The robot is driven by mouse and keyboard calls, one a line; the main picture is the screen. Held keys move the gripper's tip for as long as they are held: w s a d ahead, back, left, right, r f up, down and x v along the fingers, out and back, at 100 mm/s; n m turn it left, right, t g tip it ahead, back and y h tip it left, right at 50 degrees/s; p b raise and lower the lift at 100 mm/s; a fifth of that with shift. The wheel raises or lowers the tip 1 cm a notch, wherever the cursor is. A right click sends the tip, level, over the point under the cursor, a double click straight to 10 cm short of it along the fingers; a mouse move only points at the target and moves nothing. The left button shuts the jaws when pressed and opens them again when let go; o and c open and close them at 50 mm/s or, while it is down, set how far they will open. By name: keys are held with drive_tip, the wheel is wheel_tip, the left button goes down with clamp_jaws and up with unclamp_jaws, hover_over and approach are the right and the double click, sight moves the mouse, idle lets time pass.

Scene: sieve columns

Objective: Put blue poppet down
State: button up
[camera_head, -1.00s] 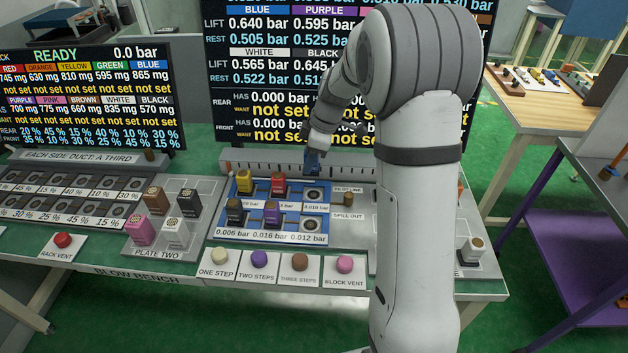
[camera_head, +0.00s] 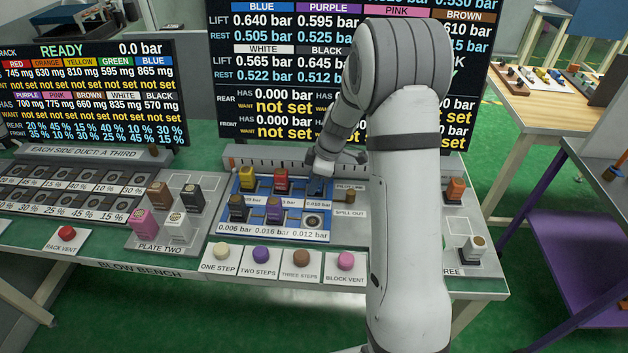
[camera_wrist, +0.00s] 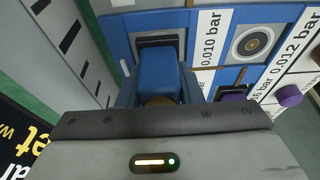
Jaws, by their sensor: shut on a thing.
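My gripper (camera_head: 318,186) is at the rear right place of the blue valve block (camera_head: 300,236). In the wrist view, it is shut on the blue poppet (camera_wrist: 158,75), whose body stands between the two fingers. The poppet's far end is at a dark square seat (camera_wrist: 160,42), beside the 0.010 bar label. I cannot tell whether it is fully seated. In the head view the gripper mostly hides the poppet.
Yellow (camera_head: 246,178), red (camera_head: 281,180), black (camera_head: 237,208) and purple (camera_head: 273,210) poppets stand on the block close by. The front right seat (camera_head: 313,222) is empty. A grey ledge (camera_head: 270,157) runs behind. Push buttons (camera_head: 261,254) line the front.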

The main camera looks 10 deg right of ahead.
drive_tip(key=o, duration=1)
drive_tip(key=shift+o, duration=0.2)
drive_tip(key=shift+r, duration=0.15)
drive_tip(key=v, duration=1.2)
drive_tip(key=s+a+r+m+h, duration=0.1)
drive_tip(key=s+r+m, duration=0.1)
drive_tip(key=s+m, duration=0.5)
drive_tip(key=s+a+r+m+t+h, duration=0.1)
drive_tip(key=s+m, duration=0.6)
drive_tip(key=s, duration=1.3)
drive_tip(key=shift+a+r+h, duration=0.6)
drive_tip(key=shift+a+r, duration=0.15)
drive_tip(key=shift+r, duration=0.15)
drive_tip(key=shift+s+r+p, duration=0.1)
drive_tip(key=shift+s+p, duration=0.05)
drive_tip(key=shift+p, duration=0.15)
